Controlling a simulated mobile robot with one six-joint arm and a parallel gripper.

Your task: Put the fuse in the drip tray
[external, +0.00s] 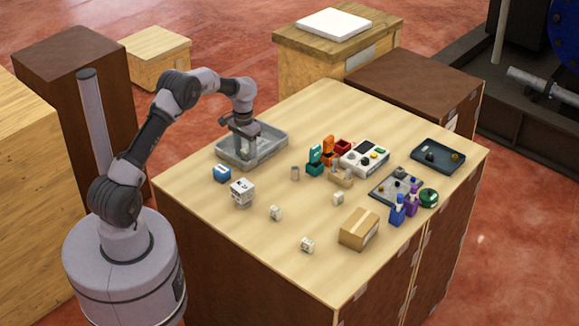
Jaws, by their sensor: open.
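A grey, shallow rectangular tray (268,156), which looks like the drip tray, sits at the back left of the table. My gripper (247,140) is open and points down over the inside of this tray. The arm and fingers hide part of its floor, and I cannot tell whether anything lies there. I cannot pick out the fuse for certain.
Several small white blocks lie mid-table. A white device (364,158), dark tray (450,149), grey parts plate (376,190), bottles and cardboard box (358,229) fill the right.

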